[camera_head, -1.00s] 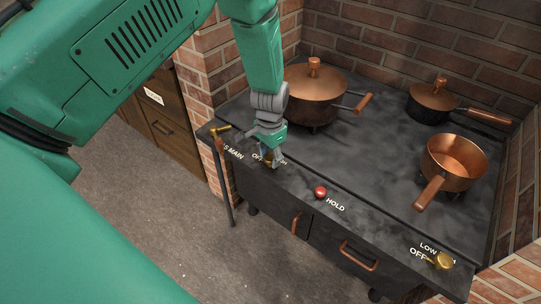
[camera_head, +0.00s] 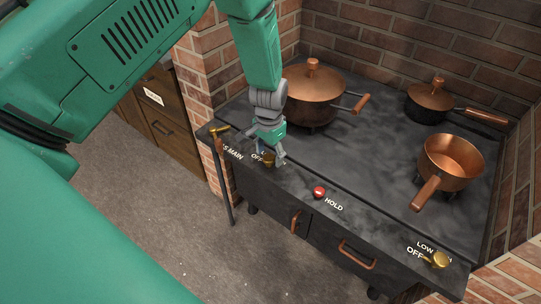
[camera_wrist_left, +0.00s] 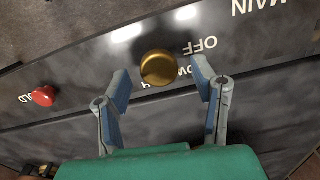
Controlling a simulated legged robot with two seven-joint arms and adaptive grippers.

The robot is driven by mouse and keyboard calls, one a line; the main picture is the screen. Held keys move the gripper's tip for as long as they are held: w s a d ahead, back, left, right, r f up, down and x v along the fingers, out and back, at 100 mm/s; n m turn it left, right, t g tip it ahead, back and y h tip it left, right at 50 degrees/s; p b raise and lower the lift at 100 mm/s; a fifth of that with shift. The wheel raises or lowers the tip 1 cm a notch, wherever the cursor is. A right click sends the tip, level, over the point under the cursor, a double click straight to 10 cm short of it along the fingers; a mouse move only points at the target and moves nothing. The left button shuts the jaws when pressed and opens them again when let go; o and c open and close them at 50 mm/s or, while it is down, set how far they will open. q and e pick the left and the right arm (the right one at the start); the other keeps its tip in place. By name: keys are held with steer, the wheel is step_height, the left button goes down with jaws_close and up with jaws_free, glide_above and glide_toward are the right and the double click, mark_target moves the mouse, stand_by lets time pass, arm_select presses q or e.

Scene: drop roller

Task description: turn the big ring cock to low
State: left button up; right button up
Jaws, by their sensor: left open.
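The brass cock (camera_head: 268,160) nearest the big copper pot sits on the front ledge of the stove, by the OFF lettering. It also shows as a round brass knob (camera_wrist_left: 158,68) in the wrist view, with OFF beside it and other lettering partly hidden behind it. Which mark it points at is not clear. My left gripper (camera_head: 267,158) is just above and behind the cock. In the wrist view the left gripper (camera_wrist_left: 160,78) is open, one finger on each side of the knob with gaps between. My right gripper is not in view.
A red HOLD button (camera_head: 319,192) is on the ledge to the right. Another brass cock (camera_head: 438,260) is at the far right. A brass GAS MAIN handle (camera_head: 219,129) is at the left end. The lidded copper pot (camera_head: 312,93) stands close behind my gripper.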

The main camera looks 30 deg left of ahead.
mark_target(270, 157)
arm_select(q)
step_height(270, 157, up, 11)
stand_by(0.3)
